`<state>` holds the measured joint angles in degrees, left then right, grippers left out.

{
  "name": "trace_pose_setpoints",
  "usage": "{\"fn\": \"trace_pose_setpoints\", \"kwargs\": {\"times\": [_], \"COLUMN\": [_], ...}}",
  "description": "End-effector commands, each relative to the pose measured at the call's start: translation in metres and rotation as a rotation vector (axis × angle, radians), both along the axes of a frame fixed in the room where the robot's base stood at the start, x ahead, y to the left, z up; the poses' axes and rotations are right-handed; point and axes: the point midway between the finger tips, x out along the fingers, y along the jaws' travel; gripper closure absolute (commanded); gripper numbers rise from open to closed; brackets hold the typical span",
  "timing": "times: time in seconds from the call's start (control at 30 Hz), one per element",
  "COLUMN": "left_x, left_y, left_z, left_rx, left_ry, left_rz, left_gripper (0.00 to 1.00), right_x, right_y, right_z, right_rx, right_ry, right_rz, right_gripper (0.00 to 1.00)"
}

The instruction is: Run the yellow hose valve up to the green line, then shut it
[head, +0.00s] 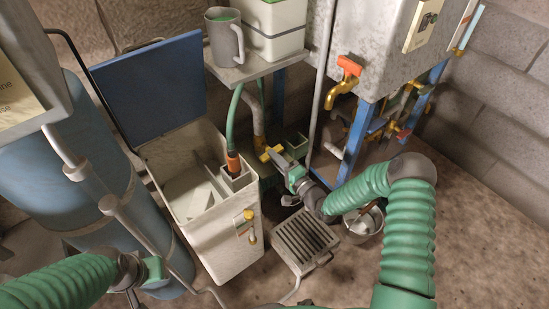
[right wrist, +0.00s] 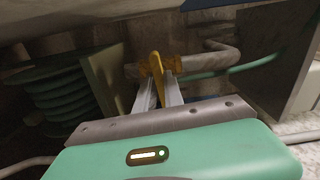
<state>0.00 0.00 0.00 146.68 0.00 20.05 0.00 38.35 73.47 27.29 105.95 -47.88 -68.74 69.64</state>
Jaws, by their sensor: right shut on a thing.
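The yellow hose valve (head: 265,154) sits low behind the open white tank (head: 215,250), under the shelf. Its yellow handle (right wrist: 157,68) shows in the right wrist view, with a finger on each side. My right gripper (head: 286,164) is shut on this handle. A green hose (head: 233,118) hangs down to an orange end piece (head: 233,163), which points into a small compartment at the tank's right. I cannot make out a green line or water level in the tank. My left gripper (head: 137,284) is low at the left, apart from the tank; its jaw opening is unclear.
A blue lid (head: 150,85) stands open behind the tank. A grey jug (head: 224,40) stands on the shelf. A metal grate (head: 300,240) and a bucket (head: 362,222) are right of the tank. An orange-handled tap (head: 345,80) is above. A blue cylinder (head: 70,190) stands left.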

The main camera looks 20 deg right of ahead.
Motion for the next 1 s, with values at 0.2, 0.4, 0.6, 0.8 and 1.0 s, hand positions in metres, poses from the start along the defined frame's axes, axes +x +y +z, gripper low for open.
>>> {"fn": "trace_pose_setpoints", "kwargs": {"times": [0.2,0.4,0.6,0.8,1.0], "left_x": [0.000,0.000,0.000,0.000,0.000], "left_y": [0.000,0.000,0.000,0.000,0.000], "left_z": [0.006,0.010,0.014,0.018,0.020], "left_rx": [0.000,0.000,0.000,0.000,0.000], "left_ry": [0.000,0.000,0.000,0.000,0.000], "left_rz": [0.000,0.000,0.000,0.000,0.000], "left_gripper": [0.64,0.64,0.64,0.64,0.64], "right_x": [0.000,0.001,0.000,0.001,0.001], "right_y": [-0.008,-0.008,-0.008,-0.008,-0.008], "right_z": [-0.001,-0.001,0.000,0.000,0.000], "right_rx": [-0.150,-0.327,-0.506,-0.684,-0.850], "right_ry": [-0.047,-0.112,-0.177,-0.242,-0.303], "right_rz": [-0.014,-0.014,-0.014,-0.013,-0.013], "right_gripper": [1.00,1.00,1.00,1.00,1.00]}}
